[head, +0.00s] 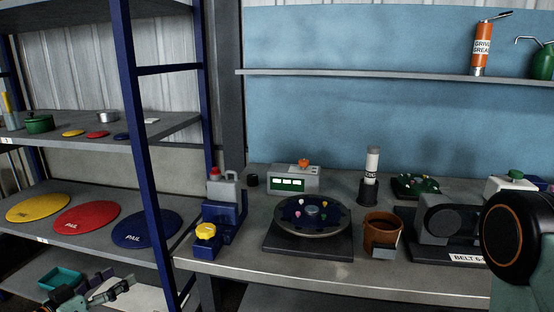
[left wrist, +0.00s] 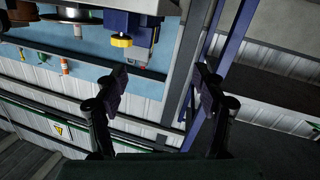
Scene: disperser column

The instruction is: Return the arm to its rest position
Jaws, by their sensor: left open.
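My left gripper (head: 112,284) is low at the bottom left of the head view, in front of the shelf rack's lower part. In the left wrist view my left gripper (left wrist: 160,82) has its two dark fingers wide apart, with nothing between them. It is clear of the bench and the rack. My right gripper is not in view; a rounded dark arm part of mine fills the right edge of the head view.
A blue rack post (head: 150,180) stands between the shelves and the workbench (head: 320,275). The bench holds a blue device with a yellow knob (head: 205,231), a round turntable (head: 312,215) and a brown cup (head: 383,230). A teal bin (head: 62,278) sits low left.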

